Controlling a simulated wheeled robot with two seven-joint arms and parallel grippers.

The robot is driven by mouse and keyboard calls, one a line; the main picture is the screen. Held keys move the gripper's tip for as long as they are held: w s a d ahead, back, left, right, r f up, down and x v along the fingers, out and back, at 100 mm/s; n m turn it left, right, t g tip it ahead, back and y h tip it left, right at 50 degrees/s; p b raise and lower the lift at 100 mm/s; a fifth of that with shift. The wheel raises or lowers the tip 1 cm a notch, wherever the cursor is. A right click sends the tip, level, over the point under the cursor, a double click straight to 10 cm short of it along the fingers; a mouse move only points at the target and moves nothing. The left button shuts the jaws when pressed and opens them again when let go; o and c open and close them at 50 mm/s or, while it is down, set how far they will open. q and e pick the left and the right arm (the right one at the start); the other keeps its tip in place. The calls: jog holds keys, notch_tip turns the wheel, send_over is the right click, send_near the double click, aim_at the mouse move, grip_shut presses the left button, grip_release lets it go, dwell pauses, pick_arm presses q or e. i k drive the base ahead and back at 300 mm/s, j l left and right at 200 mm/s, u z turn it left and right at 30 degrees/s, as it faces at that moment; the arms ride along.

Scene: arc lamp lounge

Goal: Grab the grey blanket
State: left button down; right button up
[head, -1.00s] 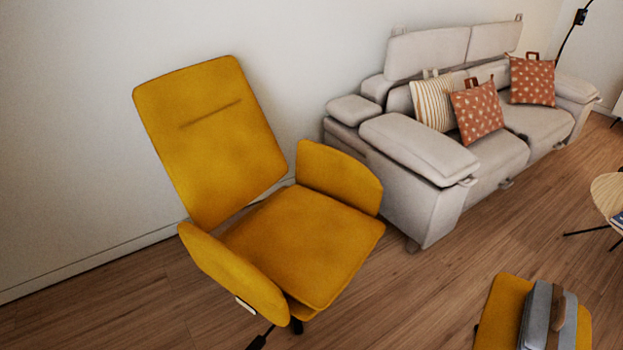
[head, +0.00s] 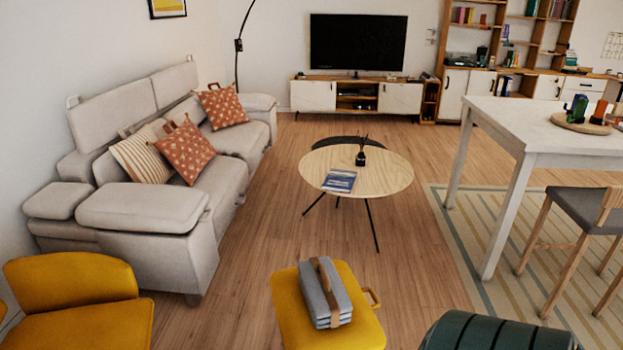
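The grey blanket (head: 317,296) is folded and lies on top of a yellow ottoman (head: 358,328) at the bottom centre of the head view. A brown strap with a raised handle (head: 326,277) goes around the blanket. Neither of my grippers shows in the head view, and nothing is seen touching the blanket.
A yellow armchair (head: 80,310) stands at the lower left and a grey sofa (head: 150,212) behind it. A round wooden table (head: 385,172) stands beyond the ottoman. A dark green rounded piece (head: 490,335) is at the bottom right. Wood floor (head: 255,240) is clear between sofa and table.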

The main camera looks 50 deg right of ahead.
aim_at(329, 305)
jog(key=z, duration=2.85)
jog(key=j+z, duration=0.1)
jog(key=i+j, duration=0.1)
jog(key=j, duration=0.95)
jog(key=i+j, duration=0.1)
jog(key=j, duration=0.95)
